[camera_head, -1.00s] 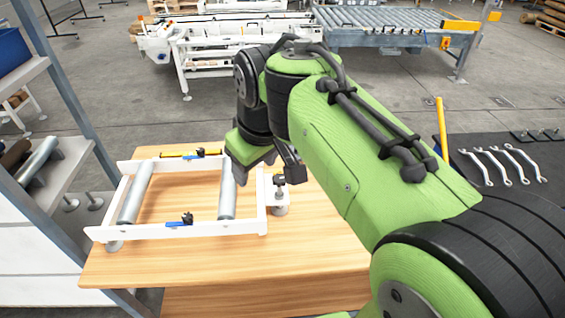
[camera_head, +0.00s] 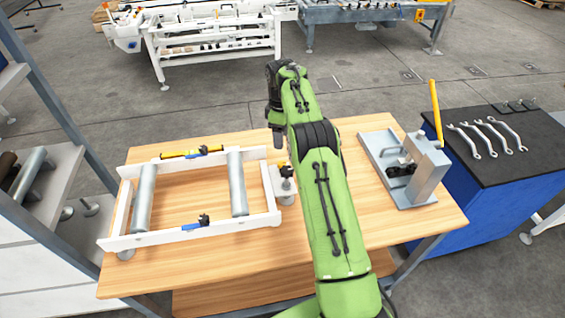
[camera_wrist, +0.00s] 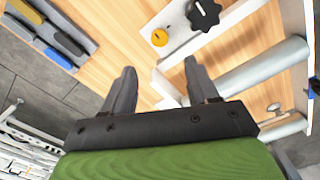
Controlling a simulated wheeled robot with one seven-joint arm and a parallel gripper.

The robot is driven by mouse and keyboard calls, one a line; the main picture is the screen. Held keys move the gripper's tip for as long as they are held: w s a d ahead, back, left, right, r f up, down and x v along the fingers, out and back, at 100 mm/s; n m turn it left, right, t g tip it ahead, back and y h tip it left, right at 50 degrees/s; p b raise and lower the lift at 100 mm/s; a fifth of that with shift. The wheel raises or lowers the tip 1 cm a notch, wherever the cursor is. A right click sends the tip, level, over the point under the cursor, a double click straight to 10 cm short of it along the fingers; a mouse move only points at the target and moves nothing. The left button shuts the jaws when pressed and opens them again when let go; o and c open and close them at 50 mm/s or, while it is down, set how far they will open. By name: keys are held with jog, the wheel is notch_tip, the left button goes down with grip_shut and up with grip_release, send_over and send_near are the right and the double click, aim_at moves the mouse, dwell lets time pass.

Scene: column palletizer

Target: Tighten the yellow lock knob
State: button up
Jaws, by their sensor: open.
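The yellow lock knob (camera_wrist: 160,38) is a small round yellow piece on the end of a white bracket (camera_wrist: 185,48) in the wrist view. A black star-shaped knob (camera_wrist: 203,14) stands beside it. In the head view only a small orange-yellow bit (camera_head: 281,164) shows by the black knob (camera_head: 287,171), at the right end of the white roller frame (camera_head: 190,236). My gripper (camera_wrist: 159,78) is open with nothing between its fingers. The yellow knob shows beyond the fingertips, apart from them. In the head view my gripper (camera_head: 278,137) is mostly hidden behind my arm.
The frame holds two metal rollers (camera_head: 237,184) on the wooden table (camera_head: 320,268). A grey press with a yellow lever (camera_head: 425,180) stands at the table's right. Wrenches (camera_head: 490,137) lie on a blue cabinet (camera_head: 495,200). A tray of coloured handles (camera_wrist: 55,38) shows in the wrist view.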

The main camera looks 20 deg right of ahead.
aim_at(281, 163)
notch_tip(281, 163, down, 12)
jog(key=shift+w+r+b, duration=0.1)
jog(key=shift+r+b, duration=0.1)
jog(key=shift+b, duration=0.1)
jog(key=shift+c, duration=0.4)
jog(key=c, duration=1)
